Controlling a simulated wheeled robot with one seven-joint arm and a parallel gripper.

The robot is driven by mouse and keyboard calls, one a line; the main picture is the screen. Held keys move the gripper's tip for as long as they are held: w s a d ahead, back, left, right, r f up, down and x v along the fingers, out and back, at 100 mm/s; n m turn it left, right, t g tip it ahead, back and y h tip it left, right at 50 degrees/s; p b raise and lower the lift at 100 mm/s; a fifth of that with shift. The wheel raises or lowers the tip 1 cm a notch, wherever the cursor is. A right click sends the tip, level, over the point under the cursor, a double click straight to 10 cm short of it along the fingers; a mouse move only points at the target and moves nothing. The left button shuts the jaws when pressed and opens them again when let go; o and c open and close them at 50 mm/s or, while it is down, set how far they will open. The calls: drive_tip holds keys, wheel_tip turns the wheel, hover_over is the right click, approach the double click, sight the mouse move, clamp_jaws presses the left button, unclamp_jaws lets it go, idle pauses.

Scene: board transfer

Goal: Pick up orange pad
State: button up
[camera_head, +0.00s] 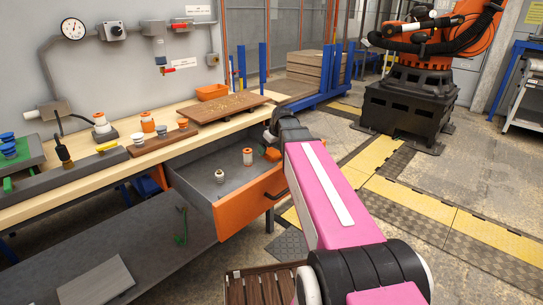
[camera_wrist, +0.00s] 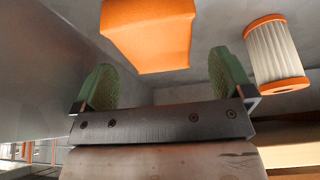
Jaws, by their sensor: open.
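The orange pad (camera_wrist: 148,36) is a plain orange block at the top of the wrist view. In the head view an orange block (camera_head: 272,154) shows at the right end of the open drawer, partly behind my arm. My gripper (camera_wrist: 165,78) is open, with its two green fingers apart and nothing between them. The pad appears just beyond the fingertips, roughly in line with the gap; I cannot tell whether they touch. My fingers are hidden in the head view.
The grey drawer (camera_head: 205,173) with an orange front (camera_head: 247,203) is open. A white cylinder with orange ends (camera_wrist: 278,52) stands right of the pad in the wrist view. A small pale spool (camera_head: 219,175) is also in the drawer. The workbench (camera_head: 75,186) above holds several parts.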

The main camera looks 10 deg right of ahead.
drive_tip(key=x, duration=0.2)
drive_tip(key=shift+w+f, duration=0.1)
drive_tip(key=shift+f, duration=0.2)
drive_tip(key=c, duration=1)
drive_tip(key=shift+r, duration=0.15)
drive_tip(key=shift+r, duration=0.5)
drive_tip(key=r, duration=0.1)
drive_tip(key=a+r, duration=0.1)
drive_tip(key=r, duration=0.1)
drive_tip(key=shift+s+r, duration=0.2)
drive_tip(key=shift+s, duration=0.05)
drive_tip(key=s+a+r, duration=0.1)
drive_tip(key=a+r, duration=0.1)
drive_tip(key=a, duration=0.1)
drive_tip(key=s+a+r, duration=0.2)
drive_tip(key=a, duration=0.1)
drive_tip(key=s+a+r, duration=0.1)
drive_tip(key=a+r, duration=0.1)
drive_tip(key=a, duration=0.1)
drive_tip(key=shift+s+a+r, duration=0.2)
drive_tip(key=shift+s+a, duration=0.1)
drive_tip(key=shift+o, duration=0.3)
